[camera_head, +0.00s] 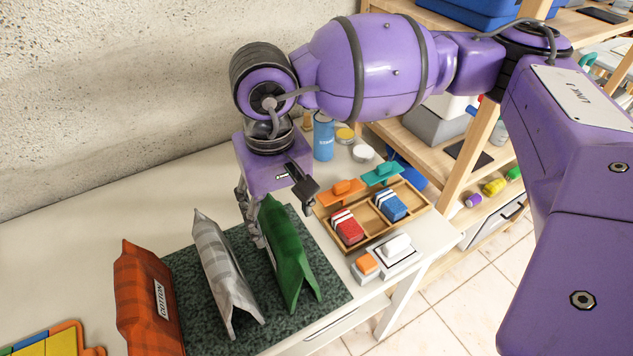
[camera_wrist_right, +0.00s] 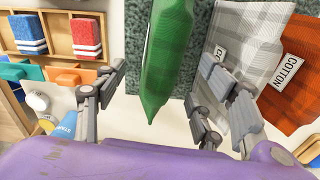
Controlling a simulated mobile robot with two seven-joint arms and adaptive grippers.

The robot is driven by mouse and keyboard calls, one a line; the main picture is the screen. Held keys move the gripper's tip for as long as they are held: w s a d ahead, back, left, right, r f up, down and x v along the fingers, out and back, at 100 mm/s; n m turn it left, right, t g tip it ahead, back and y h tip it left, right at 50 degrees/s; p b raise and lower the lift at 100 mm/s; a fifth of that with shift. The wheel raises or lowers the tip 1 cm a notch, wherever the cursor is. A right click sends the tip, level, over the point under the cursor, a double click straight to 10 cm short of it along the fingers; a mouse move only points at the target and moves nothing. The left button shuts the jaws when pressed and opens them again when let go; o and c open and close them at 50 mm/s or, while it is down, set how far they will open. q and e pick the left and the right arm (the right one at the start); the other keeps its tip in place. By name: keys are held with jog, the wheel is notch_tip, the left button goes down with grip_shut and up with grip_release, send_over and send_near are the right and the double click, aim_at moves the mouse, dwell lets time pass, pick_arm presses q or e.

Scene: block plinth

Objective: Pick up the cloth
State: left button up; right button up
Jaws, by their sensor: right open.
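Three tented cloths stand in a row: a green one (camera_head: 292,255), a grey-and-white checked one (camera_head: 227,275) and an orange plaid one (camera_head: 150,300) with a label reading COTTON. The frames do not show which one the task means. My right gripper (camera_head: 256,232) is open and points down at the back end of the green cloth. In the right wrist view, the green cloth (camera_wrist_right: 168,60) stands between the spread fingers of this gripper (camera_wrist_right: 165,78), with gaps on both sides. The grey cloth (camera_wrist_right: 248,45) and orange cloth (camera_wrist_right: 295,75) are to the right. My left gripper is not in view.
The green and grey cloths stand on a dark speckled mat (camera_head: 190,270) on a pale table. A wooden tray (camera_head: 372,222) with red and blue striped pieces is right of the mat. A blue bottle (camera_head: 323,137) stands behind. A wall bounds the back.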

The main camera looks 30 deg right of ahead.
aim_at(283, 224)
jog(key=f, duration=0.1)
jog(key=s+f, duration=0.1)
jog(key=f, duration=0.1)
notch_tip(283, 224, down, 4)
jog(key=shift+a+r+p, duration=0.15)
jog(key=shift+r+p, duration=0.05)
jog(key=shift+p, duration=0.3)
jog(key=shift+f, duration=0.4)
jog(key=c, duration=1.1)
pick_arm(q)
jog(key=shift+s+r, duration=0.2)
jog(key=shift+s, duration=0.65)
pick_arm(e)
jog(key=shift+c, duration=0.7)
jog(key=shift+r, duration=0.1)
